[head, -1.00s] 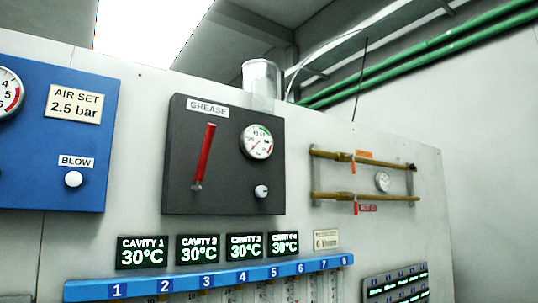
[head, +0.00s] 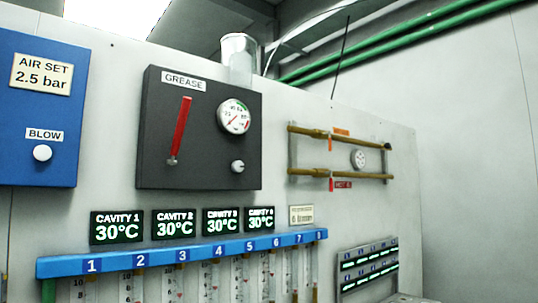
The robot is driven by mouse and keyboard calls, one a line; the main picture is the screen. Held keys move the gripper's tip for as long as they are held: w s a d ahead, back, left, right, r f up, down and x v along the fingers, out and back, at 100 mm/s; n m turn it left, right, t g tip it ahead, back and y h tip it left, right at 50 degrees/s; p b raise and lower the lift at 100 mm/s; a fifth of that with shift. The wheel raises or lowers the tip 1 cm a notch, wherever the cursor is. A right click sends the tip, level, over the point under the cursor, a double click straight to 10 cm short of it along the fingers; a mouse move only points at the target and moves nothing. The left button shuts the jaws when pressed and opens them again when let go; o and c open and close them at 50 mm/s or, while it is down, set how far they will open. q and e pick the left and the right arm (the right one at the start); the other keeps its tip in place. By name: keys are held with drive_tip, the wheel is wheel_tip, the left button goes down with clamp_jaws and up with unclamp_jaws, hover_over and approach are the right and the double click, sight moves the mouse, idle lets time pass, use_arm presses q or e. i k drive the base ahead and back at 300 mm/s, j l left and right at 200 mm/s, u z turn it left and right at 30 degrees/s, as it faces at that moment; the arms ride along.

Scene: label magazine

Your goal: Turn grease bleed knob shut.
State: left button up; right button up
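The dark grey grease panel (head: 200,150) is mounted on the pale wall, left of the picture's middle. A small silver knob (head: 238,167) sits at its lower right, below a round gauge (head: 234,117). The knob is too small to tell how far it is turned. A red lever (head: 180,130) with a silver pivot at its lower end stands nearly upright, slightly tilted, on the panel's left. Neither of my grippers shows in the head view.
A blue air panel (head: 45,85) with a white button is at left. Cavity displays (head: 175,224) and a blue numbered rail (head: 190,254) lie below. Brass pipes (head: 340,136) are at right. A clear cylinder (head: 238,60) stands behind the grease panel's top. The space before the panel looks clear.

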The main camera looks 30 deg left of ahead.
sight(237, 166)
drive_tip(key=u, duration=1.25)
